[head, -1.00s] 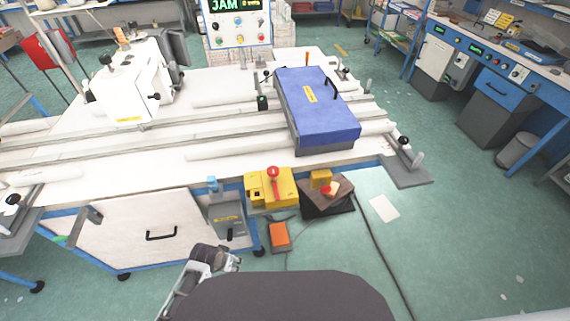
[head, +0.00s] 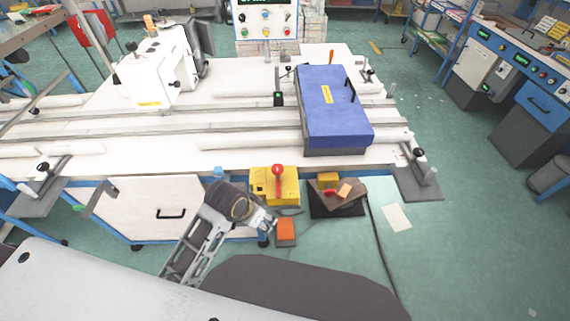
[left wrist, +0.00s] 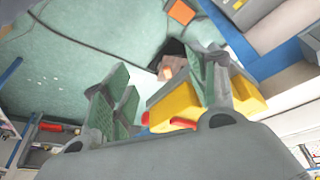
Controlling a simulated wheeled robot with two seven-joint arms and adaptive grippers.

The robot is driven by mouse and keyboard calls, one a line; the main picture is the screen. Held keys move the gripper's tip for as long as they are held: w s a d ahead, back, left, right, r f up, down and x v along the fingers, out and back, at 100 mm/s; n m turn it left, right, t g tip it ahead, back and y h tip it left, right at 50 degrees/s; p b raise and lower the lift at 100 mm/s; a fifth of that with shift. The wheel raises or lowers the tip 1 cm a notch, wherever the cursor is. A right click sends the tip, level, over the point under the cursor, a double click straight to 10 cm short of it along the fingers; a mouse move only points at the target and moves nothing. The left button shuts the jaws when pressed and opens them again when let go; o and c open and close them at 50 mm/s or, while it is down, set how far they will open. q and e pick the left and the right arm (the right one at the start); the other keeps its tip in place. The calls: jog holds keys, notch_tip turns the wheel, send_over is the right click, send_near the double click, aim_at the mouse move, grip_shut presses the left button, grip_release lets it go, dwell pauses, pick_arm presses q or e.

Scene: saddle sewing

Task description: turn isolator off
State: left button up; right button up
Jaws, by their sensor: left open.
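The isolator is a yellow box (head: 285,188) with a red handle (head: 277,172), fixed at the front edge of the white table. The handle stands upright in the head view. My left gripper (head: 268,224) is just in front of and below the box, apart from it in the head view. In the left wrist view, the open left gripper (left wrist: 165,90) has its two green-padded fingers spread. The yellow box (left wrist: 183,103) and the red handle (left wrist: 168,126) show behind and between them. I cannot tell whether a finger touches the box. My right gripper is not in view.
An orange box (head: 286,229) is on the floor below. A blue case (head: 335,110) lies on the white table (head: 230,150). The green floor to the right is open.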

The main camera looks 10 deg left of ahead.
pick_arm(q)
jog(key=w+d+r+m+g+h, duration=0.1)
jog(key=w+d+r+m+g, duration=0.1)
jog(key=w+d+r+m, duration=0.7)
notch_tip(320, 180, up, 12)
jog(key=m+g+y, duration=0.2)
jog(key=m+y, duration=0.1)
send_over(278, 167)
jog(key=shift+a+f, duration=0.1)
jog(key=shift+f, duration=0.05)
dwell(0.8)
jog(key=shift+f+p, duration=0.45)
jog(key=shift+f, duration=6.45)
jog(key=shift+c, duration=0.2)
